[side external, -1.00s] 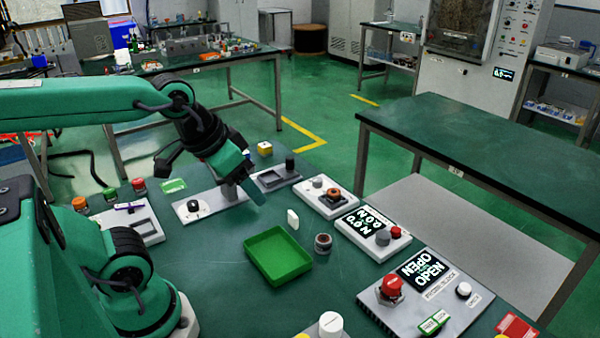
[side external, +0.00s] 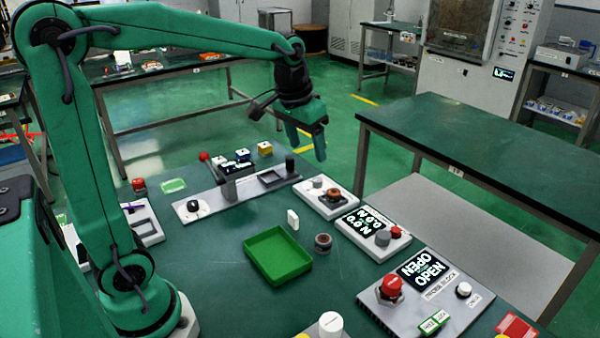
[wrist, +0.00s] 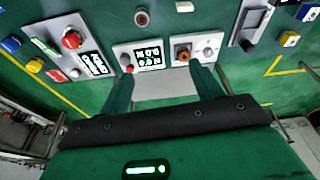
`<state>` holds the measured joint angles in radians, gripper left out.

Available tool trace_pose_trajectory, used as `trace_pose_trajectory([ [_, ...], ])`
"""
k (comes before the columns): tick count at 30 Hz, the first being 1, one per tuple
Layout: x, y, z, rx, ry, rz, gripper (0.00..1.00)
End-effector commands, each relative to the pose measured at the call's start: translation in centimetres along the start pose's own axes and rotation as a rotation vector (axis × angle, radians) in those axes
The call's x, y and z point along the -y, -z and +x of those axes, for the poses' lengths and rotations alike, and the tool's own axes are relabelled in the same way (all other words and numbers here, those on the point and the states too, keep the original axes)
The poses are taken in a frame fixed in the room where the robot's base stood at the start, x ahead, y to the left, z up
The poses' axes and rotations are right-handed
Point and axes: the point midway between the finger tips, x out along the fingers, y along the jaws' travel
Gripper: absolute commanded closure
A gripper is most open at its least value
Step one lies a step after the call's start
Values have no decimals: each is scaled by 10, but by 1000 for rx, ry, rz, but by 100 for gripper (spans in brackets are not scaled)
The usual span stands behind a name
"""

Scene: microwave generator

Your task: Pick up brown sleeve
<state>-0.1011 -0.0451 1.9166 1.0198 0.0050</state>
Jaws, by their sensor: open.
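A brown ring-shaped piece (side external: 333,194) sits on a small white panel, and also shows in the wrist view (wrist: 183,55). A short dark ring-like cylinder (side external: 323,243) stands on the table right of the green tray (side external: 278,281). It shows brownish with a dark centre in the wrist view (wrist: 142,17). I cannot tell for certain which of these two is the brown sleeve. My gripper (side external: 306,143) is open and empty, raised above the table's far edge, apart from both. In the wrist view its fingers (wrist: 160,76) are spread wide.
A white block (side external: 293,219) stands behind the green tray. A panel with a lit display (side external: 372,222) and another with a red knob (side external: 391,287) line the right side. A long grey panel (side external: 208,203) lies at the back.

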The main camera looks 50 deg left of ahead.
Motion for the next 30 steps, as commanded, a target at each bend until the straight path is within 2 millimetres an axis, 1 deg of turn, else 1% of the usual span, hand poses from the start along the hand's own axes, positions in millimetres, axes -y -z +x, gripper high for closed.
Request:
trace_pose_trajectory([
  [1, 3, 9, 8, 16, 2, -6, 35],
  [6, 11, 37, 30, 59, 5, -22, 35],
  [11, 20, 60, 56, 99, 8, -39, 35],
  [15, 28, 78, 81, 135, 9, -53, 35],
  [24, 48, 108, 142, 209, 11, -82, 35],
  [27, 53, 113, 159, 228, 11, -91, 35],
  [30, 57, 116, 171, 242, 11, -96, 35],
])
